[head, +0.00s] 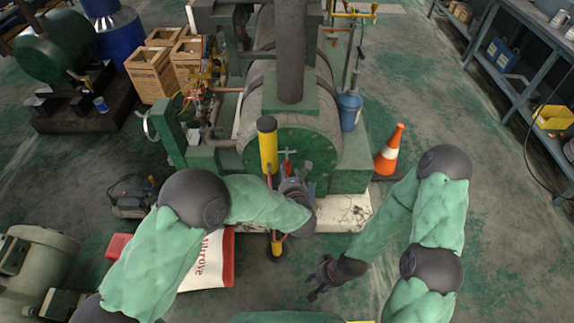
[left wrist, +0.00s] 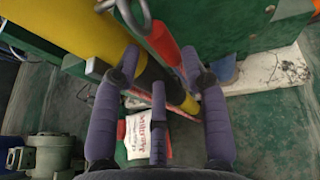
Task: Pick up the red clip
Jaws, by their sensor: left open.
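A small red clip (head: 287,161) shows in front of the green round end of the tank, just right of a yellow cylinder (head: 267,146). In the left wrist view the red clip (left wrist: 163,43) hangs below a grey metal loop, beside the yellow cylinder (left wrist: 70,32). My left gripper (head: 292,182) is just in front of the clip. In the left wrist view its fingers (left wrist: 160,66) are spread, with the clip beyond and between the tips; contact cannot be told. My right gripper (head: 318,280) is low over the floor, empty, with its fingers apart.
The green tank (head: 325,120) stands on a pale base (head: 342,213). An orange cone (head: 389,150) stands to its right. A white and red bag (head: 212,262) lies on the floor, partly behind my left arm. Shelves (head: 530,75) line the right side. The floor between cone and shelves is clear.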

